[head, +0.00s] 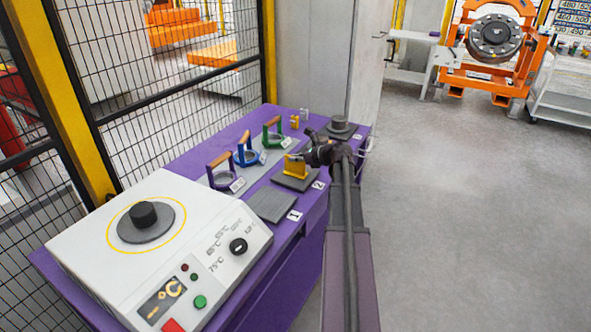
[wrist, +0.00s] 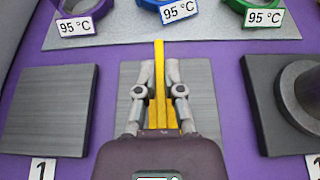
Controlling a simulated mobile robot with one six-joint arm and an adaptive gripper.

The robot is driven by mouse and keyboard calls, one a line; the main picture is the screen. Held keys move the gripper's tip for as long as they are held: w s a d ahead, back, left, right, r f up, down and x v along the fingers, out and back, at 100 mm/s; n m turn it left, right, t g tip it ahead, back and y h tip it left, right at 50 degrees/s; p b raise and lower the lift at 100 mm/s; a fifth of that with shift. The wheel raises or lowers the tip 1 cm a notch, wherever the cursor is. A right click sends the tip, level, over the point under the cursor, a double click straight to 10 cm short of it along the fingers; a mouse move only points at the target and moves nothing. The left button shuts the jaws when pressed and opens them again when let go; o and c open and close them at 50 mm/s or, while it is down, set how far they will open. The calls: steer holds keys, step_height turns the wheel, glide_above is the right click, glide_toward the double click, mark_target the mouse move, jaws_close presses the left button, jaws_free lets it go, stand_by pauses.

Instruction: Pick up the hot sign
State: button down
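The hot sign (head: 293,166) is a small yellow piece at the grey pad marked 2 (head: 297,182) on the purple table. In the wrist view it shows edge-on as a narrow yellow strip (wrist: 159,85) between my fingers. My gripper (wrist: 160,72) has its fingers drawn in close on both sides of the sign and appears shut on it. In the head view my gripper (head: 306,158) reaches the sign from the right. The sign's lower part is partly hidden by my gripper, and I cannot tell whether it touches the pad.
An empty pad marked 1 (head: 272,205) lies to the left. A dark ring part (head: 339,128) stands on the pad to the right. A white heater (head: 160,245) stands at the table's near end.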

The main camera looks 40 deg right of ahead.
steer(key=shift+r, duration=0.15)
stand_by(0.3)
step_height(320, 180, up, 3)
steer(key=p, duration=0.3)
steer(key=shift+f, duration=0.2)
steer(key=s+r+p, duration=0.2)
steer(key=s, duration=1.4)
steer(key=shift+d, duration=0.25)
steer(key=shift+r, duration=0.2)
step_height(320, 180, up, 8)
steer(key=p, duration=0.8)
